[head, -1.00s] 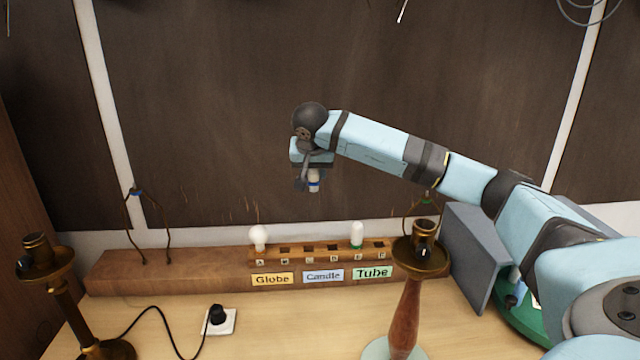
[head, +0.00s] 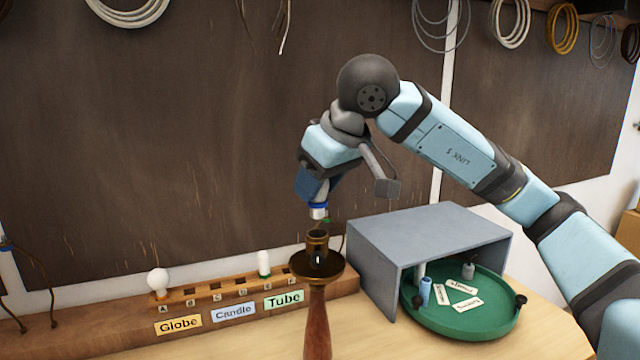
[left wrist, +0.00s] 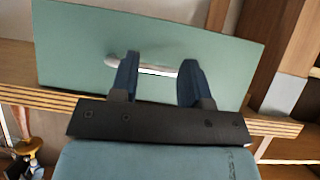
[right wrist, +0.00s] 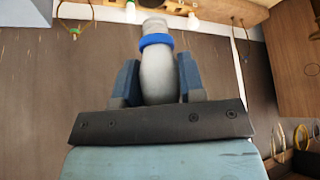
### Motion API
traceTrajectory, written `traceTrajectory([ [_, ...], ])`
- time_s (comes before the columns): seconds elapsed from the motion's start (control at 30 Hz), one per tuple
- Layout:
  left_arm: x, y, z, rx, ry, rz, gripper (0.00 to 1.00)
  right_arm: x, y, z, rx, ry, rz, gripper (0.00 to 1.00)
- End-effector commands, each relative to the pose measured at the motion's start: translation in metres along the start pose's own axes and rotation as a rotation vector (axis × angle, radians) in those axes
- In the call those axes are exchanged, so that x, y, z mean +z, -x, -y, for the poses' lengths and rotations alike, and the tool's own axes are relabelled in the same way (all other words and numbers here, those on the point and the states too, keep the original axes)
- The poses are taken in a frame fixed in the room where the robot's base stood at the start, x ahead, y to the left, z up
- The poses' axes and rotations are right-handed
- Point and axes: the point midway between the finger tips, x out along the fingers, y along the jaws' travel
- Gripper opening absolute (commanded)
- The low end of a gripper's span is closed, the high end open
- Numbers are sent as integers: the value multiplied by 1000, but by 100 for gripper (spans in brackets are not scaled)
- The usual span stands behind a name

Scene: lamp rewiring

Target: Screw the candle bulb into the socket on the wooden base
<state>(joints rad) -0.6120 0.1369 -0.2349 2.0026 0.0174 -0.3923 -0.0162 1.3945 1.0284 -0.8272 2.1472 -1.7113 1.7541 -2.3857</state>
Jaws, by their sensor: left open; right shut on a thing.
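My right gripper (head: 318,190) is shut on the candle bulb (head: 318,211), a whitish bulb with a blue band, its metal end pointing down. In the right wrist view the bulb (right wrist: 157,72) sits between the fingers, blue band beyond them. The brass socket (head: 317,242) stands upright above a dark drip dish on the reddish wooden base (head: 317,325). The bulb is just above the socket, with a small gap showing. My left gripper (left wrist: 160,72) shows only in the left wrist view, open, in front of a pale green panel with a whitish bar between the fingers.
A wooden rack (head: 205,292) labelled Globe, Candle and Tube holds a globe bulb (head: 158,280) and a tube bulb (head: 264,263). A grey open-sided box (head: 430,232) stands on the right, partly over a green round tray (head: 470,325) with cards and small parts.

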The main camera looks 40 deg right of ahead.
Motion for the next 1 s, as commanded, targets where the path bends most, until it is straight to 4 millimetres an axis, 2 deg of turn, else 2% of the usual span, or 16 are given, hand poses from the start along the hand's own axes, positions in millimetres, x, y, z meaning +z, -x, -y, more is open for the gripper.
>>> traceTrajectory([
  [0.63, 21, -14, -1, 4, 25, 20, 43, 20, -34, 0, 1, -1, 0, 14],
  [1.0, 13, -14, -2, 4, 34, 13, 43, 20, -36, 0, 1, -1, -1, 14],
])
